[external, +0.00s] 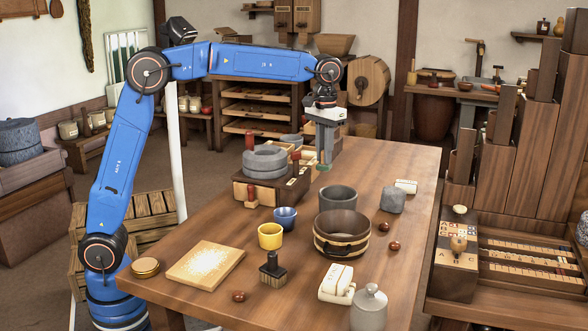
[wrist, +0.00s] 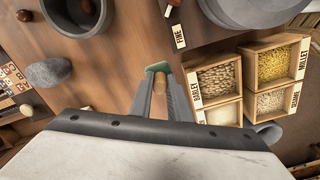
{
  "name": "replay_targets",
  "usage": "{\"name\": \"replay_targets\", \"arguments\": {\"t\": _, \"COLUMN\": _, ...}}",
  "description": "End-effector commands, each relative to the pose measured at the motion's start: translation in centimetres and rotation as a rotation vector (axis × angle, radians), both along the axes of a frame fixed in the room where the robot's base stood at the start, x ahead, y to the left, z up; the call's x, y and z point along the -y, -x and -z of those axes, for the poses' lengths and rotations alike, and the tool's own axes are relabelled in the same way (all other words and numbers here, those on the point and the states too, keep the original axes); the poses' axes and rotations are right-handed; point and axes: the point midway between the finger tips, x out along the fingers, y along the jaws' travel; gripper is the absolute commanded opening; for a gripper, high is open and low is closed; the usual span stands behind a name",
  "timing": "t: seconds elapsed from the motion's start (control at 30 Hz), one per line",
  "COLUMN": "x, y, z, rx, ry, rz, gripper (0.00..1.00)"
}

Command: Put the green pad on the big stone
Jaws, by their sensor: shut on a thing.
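The green pad (external: 323,167) is at the tips of my gripper (external: 325,155), which is shut on it and holds it above the table's far part. The big stone (external: 265,161), a grey round quern stone, sits on a wooden stand left of my gripper in the external view. It also shows at the top right of the wrist view (wrist: 255,12), apart from the pad.
Grain boxes (wrist: 218,80) with labels stand near the gripper. A grey stone pot (external: 338,197), a wooden tub (external: 342,232), a grey rock (external: 393,200), blue and yellow cups (external: 271,236) and a board (external: 206,264) are on the table. Bare wood lies below the gripper.

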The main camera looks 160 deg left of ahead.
Motion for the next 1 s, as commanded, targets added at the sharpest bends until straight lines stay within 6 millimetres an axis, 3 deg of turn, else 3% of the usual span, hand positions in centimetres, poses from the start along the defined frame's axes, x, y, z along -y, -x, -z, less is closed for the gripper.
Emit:
{"name": "replay_targets", "arguments": {"t": 0.57, "x": 0.1, "y": 0.0, "z": 5.8, "rx": 0.000, "ry": 0.002, "rz": 0.000, "gripper": 0.00}}
{"name": "replay_targets", "arguments": {"t": 0.97, "x": 0.0, "y": 0.0, "z": 6.3, "rx": 0.000, "ry": 0.000, "rz": 0.000, "gripper": 0.00}}
{"name": "replay_targets", "arguments": {"t": 1.0, "x": 0.0, "y": 0.0, "z": 6.3, "rx": 0.000, "ry": 0.000, "rz": 0.000, "gripper": 0.23}}
